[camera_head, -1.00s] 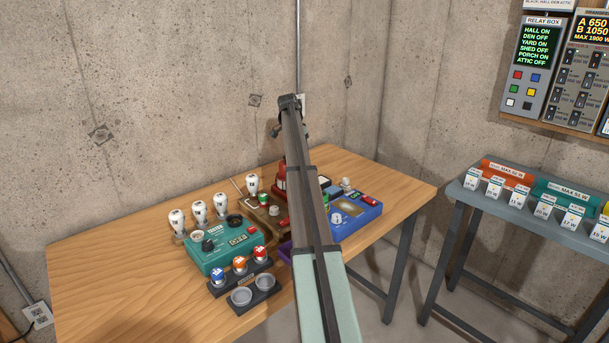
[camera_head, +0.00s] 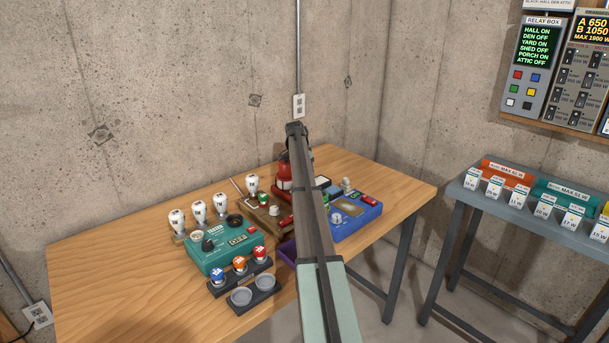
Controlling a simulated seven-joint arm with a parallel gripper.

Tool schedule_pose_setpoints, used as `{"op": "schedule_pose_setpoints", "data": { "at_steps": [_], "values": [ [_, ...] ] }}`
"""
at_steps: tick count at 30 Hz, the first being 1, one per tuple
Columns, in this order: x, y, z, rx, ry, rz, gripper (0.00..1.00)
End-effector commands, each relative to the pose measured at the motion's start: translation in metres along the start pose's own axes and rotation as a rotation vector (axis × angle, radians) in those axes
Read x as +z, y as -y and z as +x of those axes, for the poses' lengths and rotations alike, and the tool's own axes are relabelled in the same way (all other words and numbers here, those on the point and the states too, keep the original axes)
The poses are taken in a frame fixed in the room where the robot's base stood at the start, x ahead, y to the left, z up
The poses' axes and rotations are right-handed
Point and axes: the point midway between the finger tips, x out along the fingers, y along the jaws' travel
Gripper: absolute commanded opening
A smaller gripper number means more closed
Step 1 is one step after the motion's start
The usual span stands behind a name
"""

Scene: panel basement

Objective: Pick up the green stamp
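My arm rises from the bottom of the head view, and its dark far end is in front of the wall, above the table. My gripper's fingers cannot be made out; they seem hidden behind the arm. A small green-banded white piece (camera_head: 264,199) stands on the brown device, and another small green piece (camera_head: 326,200) shows just right of my arm. I cannot tell whether either is the green stamp. A dark rack (camera_head: 246,280) at the table's front holds blue (camera_head: 218,276), orange (camera_head: 239,264) and red (camera_head: 260,254) capped pieces, with no green one visible there.
The wooden table (camera_head: 110,270) also carries a teal device (camera_head: 220,250), several white bulbs, a red object (camera_head: 284,172) and a blue device (camera_head: 355,218). Its left part is clear.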

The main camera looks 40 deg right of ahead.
Motion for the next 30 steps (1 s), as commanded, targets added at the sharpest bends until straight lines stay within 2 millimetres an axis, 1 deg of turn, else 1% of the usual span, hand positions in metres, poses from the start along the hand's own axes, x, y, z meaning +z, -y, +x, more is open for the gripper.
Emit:
{"op": "schedule_pose_setpoints", "data": {
  "at_steps": [6, 7, 24, 30],
  "values": [
    [-0.0001, 0.0000, 0.0014, 0.000, 0.000, 0.000, 0.57],
    [-0.0001, 0.0000, 0.0013, 0.000, 0.000, 0.000, 0.56],
    [0.0001, 0.0000, 0.0012, 0.000, 0.000, 0.000, 0.01],
    [0.0001, 0.0000, 0.0012, 0.000, 0.000, 0.000, 0.00]
  ]
}}
